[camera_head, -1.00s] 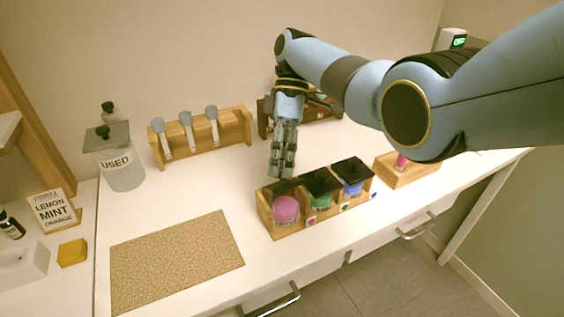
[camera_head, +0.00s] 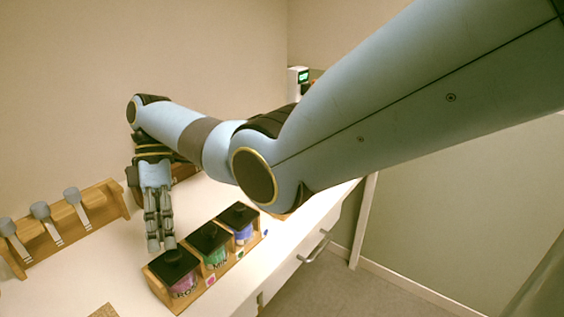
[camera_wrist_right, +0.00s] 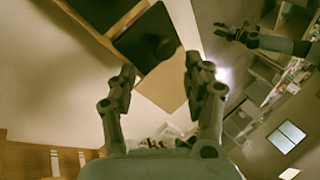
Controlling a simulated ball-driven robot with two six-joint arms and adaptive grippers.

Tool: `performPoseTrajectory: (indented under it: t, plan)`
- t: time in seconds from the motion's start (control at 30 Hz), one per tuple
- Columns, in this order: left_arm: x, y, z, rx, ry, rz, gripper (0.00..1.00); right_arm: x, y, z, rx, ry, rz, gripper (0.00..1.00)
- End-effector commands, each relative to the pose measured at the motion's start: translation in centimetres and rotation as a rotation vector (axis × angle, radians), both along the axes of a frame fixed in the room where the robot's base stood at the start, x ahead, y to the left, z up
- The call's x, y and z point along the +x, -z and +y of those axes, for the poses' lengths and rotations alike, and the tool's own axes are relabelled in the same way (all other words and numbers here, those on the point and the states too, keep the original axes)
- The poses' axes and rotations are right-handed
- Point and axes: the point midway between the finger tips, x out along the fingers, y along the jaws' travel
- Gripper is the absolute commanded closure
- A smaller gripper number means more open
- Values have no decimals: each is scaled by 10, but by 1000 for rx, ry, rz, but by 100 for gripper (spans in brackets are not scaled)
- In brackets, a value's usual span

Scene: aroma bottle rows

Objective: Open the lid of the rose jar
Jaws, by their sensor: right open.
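The rose jar (camera_head: 185,282), with pink contents and a partly hidden label, stands at the near left end of a wooden rack (camera_head: 160,290). Its flat black lid (camera_head: 178,268) is on it. My right gripper (camera_head: 161,246) points down just behind and above this lid, its fingertips overlapping the lid's back edge in the head view. In the right wrist view, the open, empty right gripper (camera_wrist_right: 160,70) has a black lid (camera_wrist_right: 150,38) beyond its fingertips. My left gripper (camera_wrist_right: 229,33) seems to show small at upper right there; its jaws are too unclear to judge.
A green jar (camera_head: 215,256) and a blue jar (camera_head: 243,233), both black-lidded, share the rack. A wooden holder (camera_head: 110,200) with grey-topped scoops stands at the left. A cork mat corner (camera_head: 103,311) shows at the bottom. The counter's front edge is close to the rack.

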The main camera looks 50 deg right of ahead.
Motion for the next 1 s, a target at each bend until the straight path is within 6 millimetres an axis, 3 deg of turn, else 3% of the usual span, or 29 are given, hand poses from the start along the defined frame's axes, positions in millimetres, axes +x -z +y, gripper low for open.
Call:
performPoseTrajectory:
  t: [0.43,0.57,0.8,1.0]
  plan:
    - [0,-1,-1,-1,0,0,60,-19,9,-1,9,0,-284,49]
    - [0,12,-1,-1,0,0,60,-25,14,-1,13,-1,-388,49]
    - [-1,53,-1,-1,0,2,60,-35,28,-2,19,-1,-589,49]
    - [-1,45,-1,-1,0,1,60,-37,-26,-19,17,0,-593,49]
